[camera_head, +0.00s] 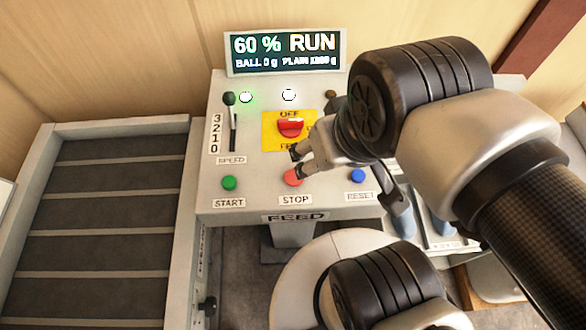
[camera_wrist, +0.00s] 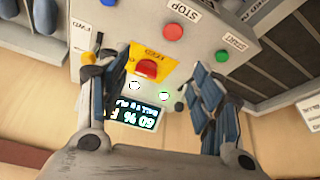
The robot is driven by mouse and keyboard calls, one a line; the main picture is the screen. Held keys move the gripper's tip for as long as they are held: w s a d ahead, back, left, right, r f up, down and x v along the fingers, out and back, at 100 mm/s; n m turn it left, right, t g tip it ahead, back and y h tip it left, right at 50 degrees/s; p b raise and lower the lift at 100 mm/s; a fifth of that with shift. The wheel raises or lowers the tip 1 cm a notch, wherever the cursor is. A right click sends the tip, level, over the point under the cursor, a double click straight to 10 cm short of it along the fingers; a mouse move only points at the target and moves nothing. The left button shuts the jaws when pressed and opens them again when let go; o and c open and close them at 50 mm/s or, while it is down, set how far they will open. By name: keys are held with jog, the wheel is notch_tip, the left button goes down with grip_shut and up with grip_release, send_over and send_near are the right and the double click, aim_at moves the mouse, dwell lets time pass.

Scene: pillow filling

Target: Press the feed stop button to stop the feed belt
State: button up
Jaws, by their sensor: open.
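The red STOP button (camera_head: 292,178) sits on the front of the grey FEED panel (camera_head: 262,196), between the green START button (camera_head: 229,183) and the blue RESET button (camera_head: 358,176). My gripper (camera_head: 298,161) is open and empty over the panel. In the head view one fingertip overlaps the upper edge of the STOP button; I cannot tell whether it touches. In the wrist view the STOP button (camera_wrist: 172,31) shows beyond and between the spread fingers (camera_wrist: 158,64). The display (camera_head: 285,53) reads 60 % RUN. The feed belt (camera_head: 92,205) lies at the left.
A red rotary switch (camera_head: 290,127) on a yellow plate stands just behind my fingertips. A black speed lever (camera_head: 231,120) stands at the panel's left. A lamp (camera_head: 246,97) glows green and another is white. My arm covers the panel's right side.

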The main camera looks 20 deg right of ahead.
jog(key=shift+c, duration=0.5)
grip_shut()
dwell(0.3)
dwell(1.1)
